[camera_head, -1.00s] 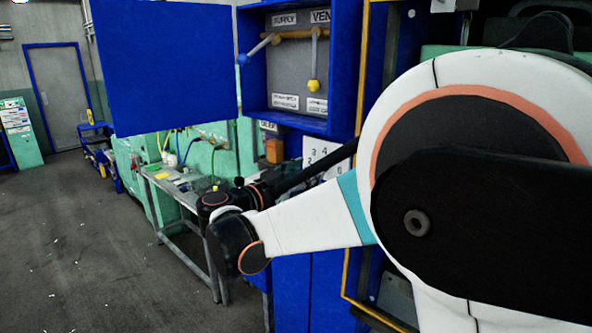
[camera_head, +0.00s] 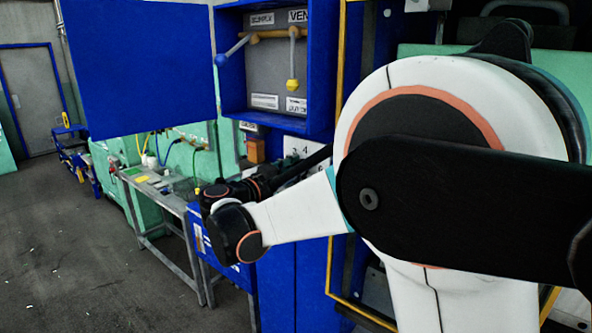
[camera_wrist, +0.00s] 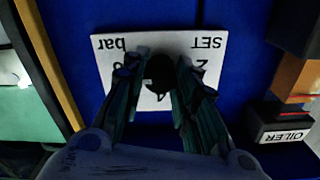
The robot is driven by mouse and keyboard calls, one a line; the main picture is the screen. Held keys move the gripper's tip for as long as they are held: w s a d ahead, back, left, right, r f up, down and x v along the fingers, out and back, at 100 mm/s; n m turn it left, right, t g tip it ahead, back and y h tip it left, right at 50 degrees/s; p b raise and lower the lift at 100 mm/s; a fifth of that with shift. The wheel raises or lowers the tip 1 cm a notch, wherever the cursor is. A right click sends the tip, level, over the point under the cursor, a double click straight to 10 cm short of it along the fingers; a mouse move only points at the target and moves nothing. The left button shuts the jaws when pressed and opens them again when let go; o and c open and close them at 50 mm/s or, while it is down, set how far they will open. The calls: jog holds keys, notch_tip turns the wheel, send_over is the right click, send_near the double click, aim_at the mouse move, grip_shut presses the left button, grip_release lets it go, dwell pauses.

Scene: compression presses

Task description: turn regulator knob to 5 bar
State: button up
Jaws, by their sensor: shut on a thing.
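The regulator knob (camera_wrist: 160,70) is dark and sits in the middle of a white dial plate (camera_wrist: 105,58) on a blue panel. In the wrist view the plate appears upside down, with "bar", "SET" and a "2" readable; other figures are covered by the fingers. My gripper (camera_wrist: 158,78) is shut on the knob, one finger on each side. A small dark pointer shows at the knob's lower edge, but the value it marks is not clear. In the head view the plate (camera_head: 298,147) shows only in part, and my arm hides the knob.
An orange-fronted box with an "OILER" label (camera_wrist: 281,136) is near the plate. Above is an open blue cabinet (camera_head: 232,65) with a blue-ended and a yellow-ended lever. Its blue door (camera_head: 138,70) swings left. A grey bench (camera_head: 150,180) stands left, with open floor beyond.

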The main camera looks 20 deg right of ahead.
jog(key=shift+n, duration=0.4)
jog(key=shift+n+b, duration=0.95)
jog(key=shift+n, duration=3.05)
jog(key=o, duration=1)
jog(key=shift+o, duration=0.2)
jog(key=shift+a, duration=0.1)
